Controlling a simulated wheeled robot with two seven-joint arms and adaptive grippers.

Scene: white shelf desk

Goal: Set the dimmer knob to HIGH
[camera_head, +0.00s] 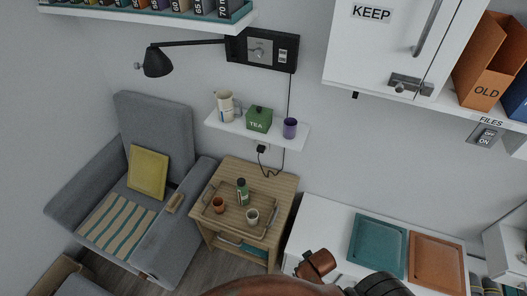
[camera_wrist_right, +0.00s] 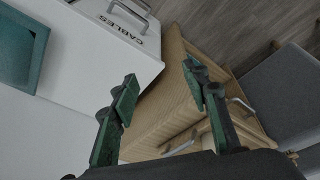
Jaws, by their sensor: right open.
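A black wall box (camera_head: 262,50) hangs beneath the upper left shelf, with the lamp arm beside it. It has a pale metal plate with what looks like the dimmer knob (camera_head: 260,51) on its face. The knob's setting and small lettering are too small to read. My right gripper (camera_wrist_right: 160,80) is open and empty in the right wrist view, its green-and-black fingers spread above the gap between the white desk and wooden side table. It is far below the wall box. My left gripper does not show.
A small shelf (camera_head: 257,131) with a green TEA tin (camera_head: 259,119) juts out below the box. A black cord hangs from the box. The side table (camera_head: 283,186) carries a tray of items. A teal tray (camera_head: 378,246) lies on the white desk (camera_head: 322,218).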

